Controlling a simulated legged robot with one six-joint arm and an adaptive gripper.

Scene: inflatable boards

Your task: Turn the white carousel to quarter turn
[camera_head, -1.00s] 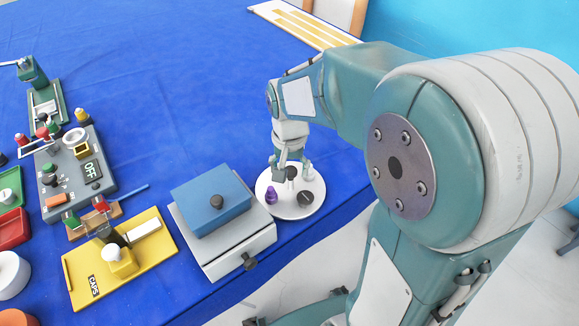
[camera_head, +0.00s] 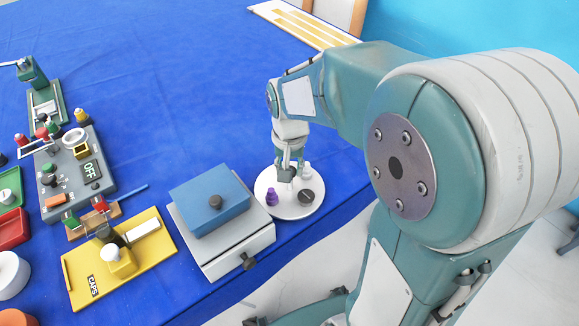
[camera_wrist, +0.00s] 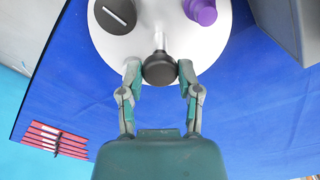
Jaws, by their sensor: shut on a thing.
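The white carousel (camera_head: 288,212) is a round disc near the table's front edge, right of the drawer box. In the wrist view the carousel (camera_wrist: 216,46) fills the top middle. A black knob (camera_wrist: 160,69) on a pale post stands on it. My gripper (camera_wrist: 160,72) has its fingers on both sides of this knob and is shut on it. In the head view my gripper (camera_head: 288,176) is over the disc and hides the knob. A purple bottle-like piece (camera_head: 271,197), a black round piece (camera_head: 305,197) and a small white piece (camera_head: 306,171) sit on the carousel.
A grey drawer box (camera_head: 228,247) with a blue block (camera_head: 208,205) on top stands close at left. A yellow board (camera_head: 150,262) and a grey OFF panel (camera_head: 115,180) lie farther left. The blue cloth behind the carousel is clear.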

